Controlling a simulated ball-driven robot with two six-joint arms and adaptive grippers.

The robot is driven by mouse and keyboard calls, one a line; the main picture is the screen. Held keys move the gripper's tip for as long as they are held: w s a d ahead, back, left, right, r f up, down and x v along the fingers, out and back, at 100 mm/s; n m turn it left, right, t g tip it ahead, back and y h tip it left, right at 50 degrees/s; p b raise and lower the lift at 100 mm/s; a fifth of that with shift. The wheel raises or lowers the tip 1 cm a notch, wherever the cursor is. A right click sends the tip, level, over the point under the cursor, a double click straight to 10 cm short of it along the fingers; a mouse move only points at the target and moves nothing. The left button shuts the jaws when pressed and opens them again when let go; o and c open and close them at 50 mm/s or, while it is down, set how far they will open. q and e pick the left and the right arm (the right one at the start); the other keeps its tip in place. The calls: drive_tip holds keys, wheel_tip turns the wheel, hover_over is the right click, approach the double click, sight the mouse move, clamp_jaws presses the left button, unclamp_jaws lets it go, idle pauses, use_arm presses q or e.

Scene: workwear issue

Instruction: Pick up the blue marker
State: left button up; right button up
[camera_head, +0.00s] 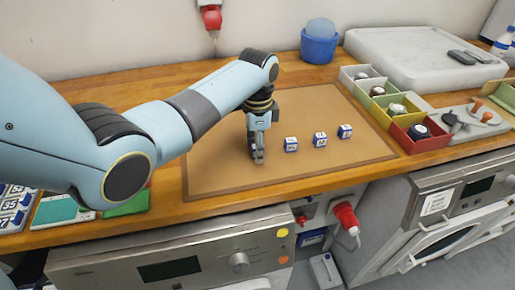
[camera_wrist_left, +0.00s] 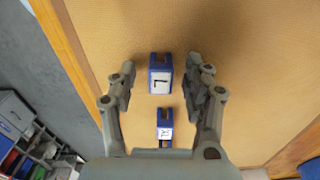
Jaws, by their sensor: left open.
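Three small blue blocks with white lettered faces stand in a row on the brown mat: a left one (camera_head: 291,144), a middle one (camera_head: 320,139) and a right one (camera_head: 345,131). They are the only marker-like blue things on the mat. My left gripper (camera_head: 258,154) points down over the mat, left of the row, with its jaws apart and empty. In the left wrist view, one blue block (camera_wrist_left: 160,75) with what looks like an L appears between my fingers (camera_wrist_left: 158,80). A second block (camera_wrist_left: 165,128) appears nearer the palm. My right gripper is out of view.
Grey, yellow, green and red bins (camera_head: 408,138) with round items stand right of the mat (camera_head: 225,175). A blue tub (camera_head: 319,46) and a white tray (camera_head: 385,50) are behind. Blue numbered pieces (camera_head: 12,205) lie at the far left. The mat's back is clear.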

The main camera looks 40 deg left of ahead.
use_arm(q)
drive_tip(key=shift+f, duration=0.25)
drive_tip(key=c, duration=0.8)
drive_tip(key=shift+c, duration=0.2)
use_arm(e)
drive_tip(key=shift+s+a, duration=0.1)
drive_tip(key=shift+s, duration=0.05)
use_arm(q)
drive_tip(key=shift+r, duration=0.15)
drive_tip(key=shift+w+r, duration=0.1)
drive_tip(key=shift+r, duration=0.15)
drive_tip(key=r, duration=0.3)
drive_tip(key=shift+w+d+r+b, duration=0.25)
drive_tip(key=shift+w+r+b, duration=0.1)
drive_tip(key=w+d+r+b, duration=0.3)
drive_tip(key=w+d+r, duration=0.3)
drive_tip(key=w, duration=0.2)
drive_tip(key=shift+w+d+r+b, duration=0.25)
drive_tip(key=shift+w+r+b, duration=0.05)
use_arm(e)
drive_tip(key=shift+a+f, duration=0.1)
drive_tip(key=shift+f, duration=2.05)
